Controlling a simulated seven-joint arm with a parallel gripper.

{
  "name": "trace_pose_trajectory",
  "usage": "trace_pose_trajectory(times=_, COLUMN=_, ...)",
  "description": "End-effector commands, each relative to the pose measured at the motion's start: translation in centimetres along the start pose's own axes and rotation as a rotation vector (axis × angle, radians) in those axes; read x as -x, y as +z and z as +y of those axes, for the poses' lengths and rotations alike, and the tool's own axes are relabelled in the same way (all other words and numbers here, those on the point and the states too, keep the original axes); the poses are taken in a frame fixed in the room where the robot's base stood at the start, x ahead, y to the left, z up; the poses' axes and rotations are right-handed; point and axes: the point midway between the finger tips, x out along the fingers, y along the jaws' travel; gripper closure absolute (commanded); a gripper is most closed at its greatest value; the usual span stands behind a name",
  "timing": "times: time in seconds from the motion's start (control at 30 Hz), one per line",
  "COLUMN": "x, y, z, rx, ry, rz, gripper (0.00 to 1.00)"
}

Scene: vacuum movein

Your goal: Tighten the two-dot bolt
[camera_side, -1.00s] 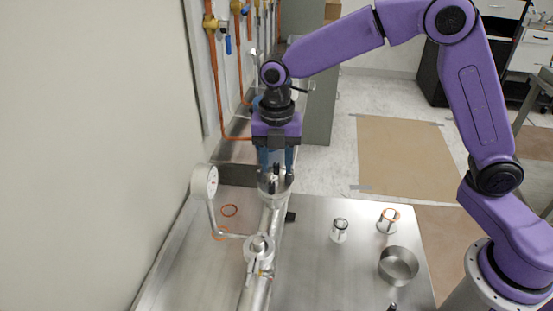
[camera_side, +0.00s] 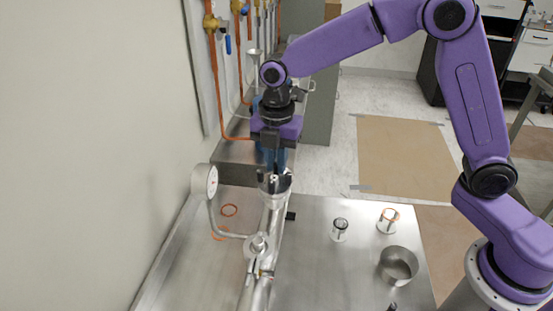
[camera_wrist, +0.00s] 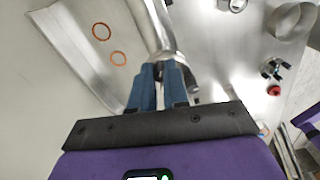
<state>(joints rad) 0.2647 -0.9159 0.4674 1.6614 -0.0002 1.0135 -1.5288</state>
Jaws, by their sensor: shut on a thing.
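My gripper (camera_side: 273,172) points down at the flanged end of the steel pipe (camera_side: 274,204) in the side view. Its blue fingers are shut at the clamp there, on what seems to be a bolt; the fingers hide most of it. Dark bolt parts stick up around the flange beside the fingertips. No dot marks can be made out, so I cannot tell which bolt is held. In the wrist view, the fingers of my gripper (camera_wrist: 165,72) reach over the pipe end (camera_wrist: 160,30).
Small fittings (camera_side: 340,229) and a steel cup (camera_side: 398,264) sit to the right. The wrist view shows a wing-nut clamp (camera_wrist: 274,69) at right. Copper lines run along the wall.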

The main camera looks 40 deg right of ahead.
Motion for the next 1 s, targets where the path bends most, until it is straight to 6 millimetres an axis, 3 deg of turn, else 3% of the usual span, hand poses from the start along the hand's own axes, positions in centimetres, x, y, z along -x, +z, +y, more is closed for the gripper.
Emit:
trace_pose_trajectory(times=0.5, x=0.06, y=-0.01, z=0.04, rx=-0.309, ry=0.002, rz=0.001, gripper=1.00)
trace_pose_trajectory(times=1.0, x=0.06, y=0.01, z=0.04, rx=-0.355, ry=0.002, rz=0.001, gripper=1.00)
